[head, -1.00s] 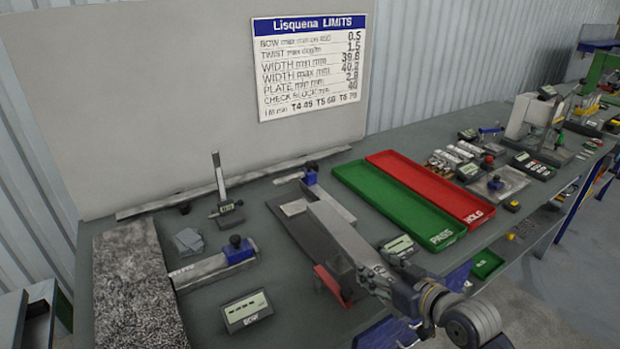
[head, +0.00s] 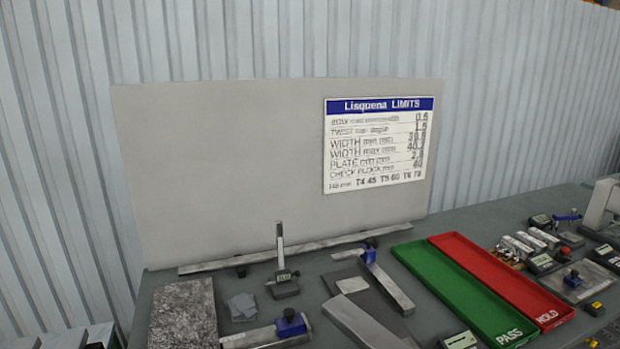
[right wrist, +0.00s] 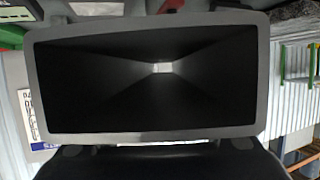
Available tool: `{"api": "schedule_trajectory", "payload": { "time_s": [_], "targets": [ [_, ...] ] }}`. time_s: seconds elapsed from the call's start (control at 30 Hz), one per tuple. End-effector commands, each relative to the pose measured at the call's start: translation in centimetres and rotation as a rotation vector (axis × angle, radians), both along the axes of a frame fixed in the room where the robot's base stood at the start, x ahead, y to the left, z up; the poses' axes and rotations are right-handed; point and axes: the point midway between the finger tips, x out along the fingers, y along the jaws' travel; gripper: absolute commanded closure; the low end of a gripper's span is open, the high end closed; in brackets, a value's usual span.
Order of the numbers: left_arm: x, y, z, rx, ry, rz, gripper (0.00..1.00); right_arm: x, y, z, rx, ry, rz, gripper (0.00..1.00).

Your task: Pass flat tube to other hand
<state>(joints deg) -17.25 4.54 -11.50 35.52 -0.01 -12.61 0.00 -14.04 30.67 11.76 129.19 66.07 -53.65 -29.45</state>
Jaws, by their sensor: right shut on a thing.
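The flat tube (head: 362,322) is a long grey metal piece in the bottom middle of the head view, over the bench; its near part is cut off by the frame's lower edge. In the right wrist view one open end of the flat tube (right wrist: 262,75) fills most of the picture. It is a wide, hollow rectangle, dark inside, with light at the far end. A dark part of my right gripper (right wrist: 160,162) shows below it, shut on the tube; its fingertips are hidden. My left gripper is in neither current view.
A green PASS tray (head: 425,262) and a red HOLD tray (head: 495,285) lie to the right. A height gauge (head: 281,262), a blue-knobbed fixture (head: 290,322) and a dark granite plate (head: 183,312) stand left. A grey panel with a limits sign (head: 380,145) is behind.

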Motion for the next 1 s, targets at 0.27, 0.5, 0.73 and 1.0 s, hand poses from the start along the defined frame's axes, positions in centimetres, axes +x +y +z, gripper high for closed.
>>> {"api": "schedule_trajectory", "payload": {
  "time_s": [0.27, 0.5, 0.73, 1.0],
  "targets": [
    [0.0, 0.0, -1.9, 0.0, 0.0, 0.001, 0.6, -4.3, 2.2, 0.7, -0.001, -0.006, 0.233, 0.92],
    [0.1, 0.0, -2.1, 0.0, 0.0, 0.001, 0.6, -5.5, 2.8, 1.2, 0.003, -0.004, 0.294, 0.92],
    [0.1, 0.0, -2.1, 0.001, -0.001, 0.001, 0.6, -5.3, 3.4, 1.6, 0.003, -0.008, 0.316, 0.92],
    [0.1, 0.0, -2.1, 0.001, -0.001, 0.002, 0.6, -4.4, 6.4, 2.9, 0.003, -0.009, 0.439, 0.92]
  ]
}}
